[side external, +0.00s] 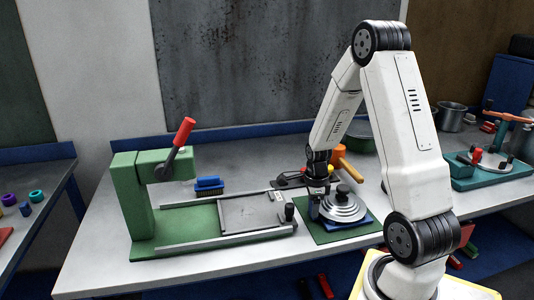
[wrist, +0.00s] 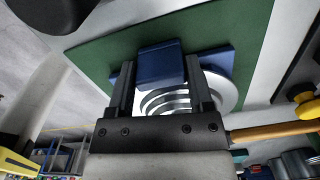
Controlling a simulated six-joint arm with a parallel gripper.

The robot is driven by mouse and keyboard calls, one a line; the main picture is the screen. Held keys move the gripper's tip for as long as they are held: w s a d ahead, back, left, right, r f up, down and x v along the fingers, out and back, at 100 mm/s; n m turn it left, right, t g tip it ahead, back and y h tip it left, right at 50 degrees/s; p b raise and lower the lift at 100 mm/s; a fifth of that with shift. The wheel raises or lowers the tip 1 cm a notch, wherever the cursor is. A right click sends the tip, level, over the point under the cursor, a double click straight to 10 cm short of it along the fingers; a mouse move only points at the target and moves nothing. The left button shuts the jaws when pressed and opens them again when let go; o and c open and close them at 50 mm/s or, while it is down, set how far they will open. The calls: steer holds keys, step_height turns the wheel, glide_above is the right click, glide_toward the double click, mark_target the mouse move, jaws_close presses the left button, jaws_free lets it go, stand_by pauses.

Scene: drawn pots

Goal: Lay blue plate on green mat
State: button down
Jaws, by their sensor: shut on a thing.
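The blue plate (side external: 338,225) carries a stepped silver disc (side external: 344,208) with a black knob. It lies over the green mat (side external: 373,229), roughly level; I cannot tell if it touches the mat or hangs just above it. My gripper (side external: 316,206) is at the plate's left side, pointing down. In the wrist view, my gripper (wrist: 160,70) is shut on a blue block that seems part of the blue plate (wrist: 160,62). The green mat (wrist: 105,55) spreads around and beyond it. The fingers and palm hide part of the plate and disc.
A green press (side external: 135,200) with a red-handled lever and a railed grey slide (side external: 250,212) stands left of the mat. An orange mallet (side external: 342,160) and dark tools lie behind. A blue brush (side external: 208,185) sits farther left. The front table strip is clear.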

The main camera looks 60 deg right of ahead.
jaws_free()
steer(key=shift+f, duration=0.1)
step_height(320, 180, up, 12)
stand_by(0.9)
steer(key=shift+a, duration=0.1)
stand_by(0.4)
steer(key=a+f+n+t, duration=0.1)
steer(key=a+f+n, duration=0.1)
steer(key=a+n, duration=0.9)
steer(key=w+a+f+n+t, duration=0.1)
steer(key=a+n, duration=1.1)
steer(key=n, duration=0.6)
steer(key=shift+a+f+t, duration=0.25)
steer(key=shift+f+t, duration=0.05)
steer(key=shift+f, duration=0.1)
